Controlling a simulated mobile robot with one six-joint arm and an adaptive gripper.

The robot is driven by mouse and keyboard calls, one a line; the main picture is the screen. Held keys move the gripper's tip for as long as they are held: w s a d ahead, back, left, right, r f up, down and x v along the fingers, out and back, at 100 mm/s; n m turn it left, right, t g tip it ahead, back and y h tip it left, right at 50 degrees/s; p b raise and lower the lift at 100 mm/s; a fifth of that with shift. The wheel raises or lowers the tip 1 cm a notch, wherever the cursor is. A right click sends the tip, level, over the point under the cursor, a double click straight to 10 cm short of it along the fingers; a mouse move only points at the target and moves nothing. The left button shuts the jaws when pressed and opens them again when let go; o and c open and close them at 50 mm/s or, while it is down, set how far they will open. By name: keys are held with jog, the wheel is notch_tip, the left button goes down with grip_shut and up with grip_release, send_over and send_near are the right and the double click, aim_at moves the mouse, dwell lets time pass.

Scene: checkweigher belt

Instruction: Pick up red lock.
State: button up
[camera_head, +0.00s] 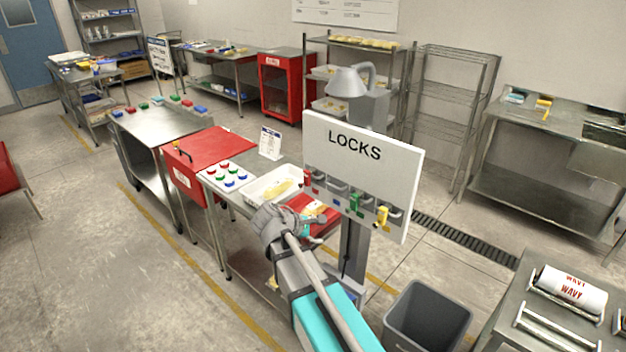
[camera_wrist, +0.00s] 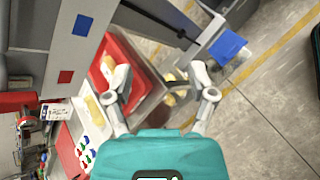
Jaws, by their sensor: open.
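The red lock (camera_head: 308,179) hangs at the left end of the row on the white LOCKS board (camera_head: 335,165). A green lock (camera_head: 355,203) and a yellow lock (camera_head: 381,216) hang further right on the same board. In the wrist view the board's face (camera_wrist: 35,25) fills the upper left, with a red square (camera_wrist: 66,77) and a blue square (camera_wrist: 82,25) on it; I cannot make out the red lock there. My gripper (camera_wrist: 163,90) is open, its fingers spread with nothing between them. In the head view it is low, below and in front of the board, partly hidden by my arm.
A red tray (camera_wrist: 112,48) with wrapped food lies beyond my fingers. A grey bin (camera_head: 427,318) stands right of my arm. A lamp (camera_head: 348,82) rises behind the board.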

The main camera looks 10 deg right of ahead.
jog(key=w+a+r+n+t+h, duration=0.3)
jog(key=w+a+r+n, duration=0.2)
jog(key=w+n, duration=0.1)
jog(key=n+t+h+b, duration=0.1)
jog(key=n+t+h, duration=0.15)
jog(key=n, duration=0.25)
send_near(304, 174)
jog(key=shift+s+a+t+y, duration=0.35)
jog(key=shift+s+a+t, duration=0.1)
jog(key=shift+s+a, duration=0.2)
jog(key=shift+w+d, duration=0.1)
jog(key=x, duration=0.8)
jog(key=shift+d, duration=0.25)
jog(key=shift+w+d+r, duration=0.1)
